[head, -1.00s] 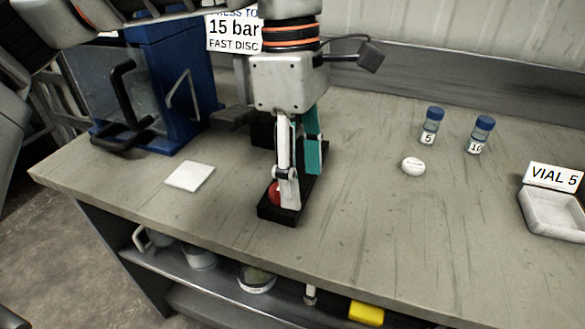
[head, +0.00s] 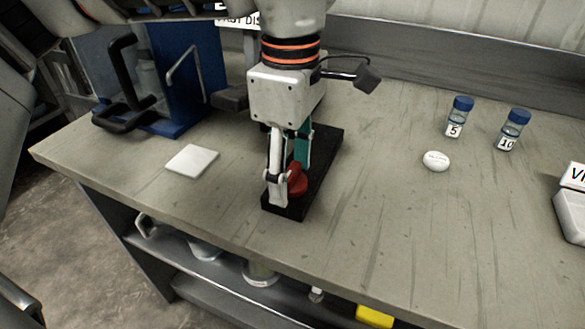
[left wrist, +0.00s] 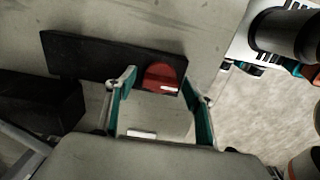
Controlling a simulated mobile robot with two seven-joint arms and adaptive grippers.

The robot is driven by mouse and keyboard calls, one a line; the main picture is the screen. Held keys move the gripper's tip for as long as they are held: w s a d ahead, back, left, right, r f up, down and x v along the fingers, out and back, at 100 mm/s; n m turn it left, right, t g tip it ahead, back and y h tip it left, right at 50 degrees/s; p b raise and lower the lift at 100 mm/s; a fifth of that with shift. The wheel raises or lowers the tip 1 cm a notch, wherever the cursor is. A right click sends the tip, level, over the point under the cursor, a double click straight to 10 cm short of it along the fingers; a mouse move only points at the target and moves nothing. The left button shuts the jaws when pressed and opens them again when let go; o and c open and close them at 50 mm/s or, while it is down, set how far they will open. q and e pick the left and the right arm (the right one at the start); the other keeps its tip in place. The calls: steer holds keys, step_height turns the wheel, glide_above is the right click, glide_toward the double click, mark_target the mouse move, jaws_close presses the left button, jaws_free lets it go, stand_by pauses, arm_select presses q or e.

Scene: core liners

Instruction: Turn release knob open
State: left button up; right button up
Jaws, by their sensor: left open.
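The red release knob (head: 297,182) sits on a long black base (head: 325,152) on the bench. My left gripper (head: 287,172) points down over the base, open, with its fingers around the knob. The white finger stands left of the knob and partly covers it; the teal-padded finger is behind it. In the left wrist view the knob (left wrist: 163,77) shows as a half disc with a small white mark, between the fingertips (left wrist: 158,87). Whether the fingers touch it, I cannot tell. My right gripper is not clearly in view.
A blue press frame (head: 180,75) with black handles stands at the back left. A white square pad (head: 192,161) lies before it. Vial 5 (head: 460,117), vial 10 (head: 513,130) and a white round piece (head: 436,161) stand right. A pale tray (head: 572,215) is at the right edge.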

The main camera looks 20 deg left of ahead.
arm_select(q)
steer(key=c, duration=1.1)
